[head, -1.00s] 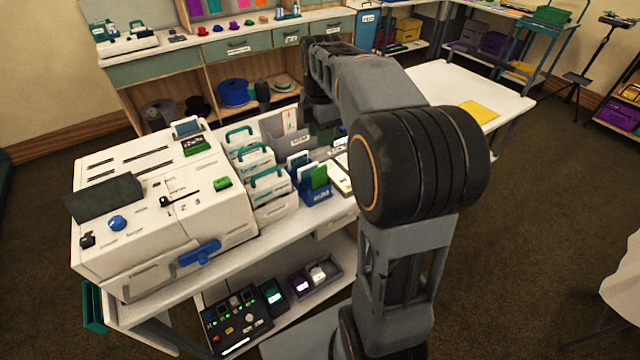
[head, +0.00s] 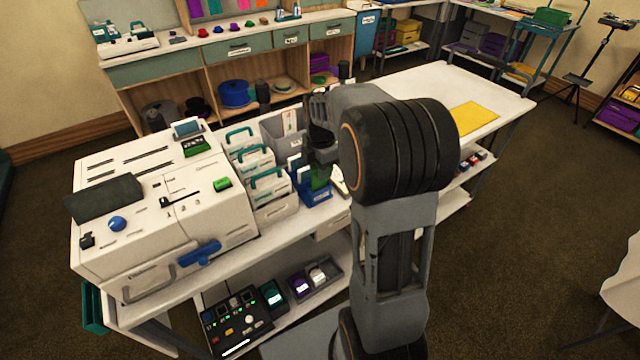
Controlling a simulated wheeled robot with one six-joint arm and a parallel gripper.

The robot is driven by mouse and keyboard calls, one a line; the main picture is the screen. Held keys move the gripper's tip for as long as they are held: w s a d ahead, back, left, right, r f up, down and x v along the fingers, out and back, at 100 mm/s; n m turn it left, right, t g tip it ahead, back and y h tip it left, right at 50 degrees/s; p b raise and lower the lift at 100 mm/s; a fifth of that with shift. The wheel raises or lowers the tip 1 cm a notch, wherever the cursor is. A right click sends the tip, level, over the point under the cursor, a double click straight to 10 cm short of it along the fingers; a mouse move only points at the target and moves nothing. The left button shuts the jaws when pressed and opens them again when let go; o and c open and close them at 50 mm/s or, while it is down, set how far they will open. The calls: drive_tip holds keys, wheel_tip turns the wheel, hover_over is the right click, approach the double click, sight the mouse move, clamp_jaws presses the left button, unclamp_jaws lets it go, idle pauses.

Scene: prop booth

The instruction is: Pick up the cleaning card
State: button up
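A small blue holder (head: 318,194) stands on the white worktop, to the right of the white file boxes. Upright cards stand in it: a pale one (head: 303,175) on the left and a green one (head: 321,177) on the right. I cannot tell from the labels which is the cleaning card. My gripper (head: 320,164) points down over the holder, right at the tops of the cards, and partly covers the green one. Its fingertips are small and dark here, so I cannot see whether they are apart or touching a card.
A large white machine (head: 150,205) fills the worktop's left side. White file boxes with teal handles (head: 268,182) stand close left of the holder, and a grey bin (head: 284,130) stands behind. The far right worktop, with a yellow sheet (head: 474,118), is mostly clear.

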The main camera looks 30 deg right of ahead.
sight(320, 185)
wheel_tip(320, 185, down, 2)
drive_tip(key=shift+f, duration=0.1)
drive_tip(key=shift+c, duration=0.2)
clamp_jaws()
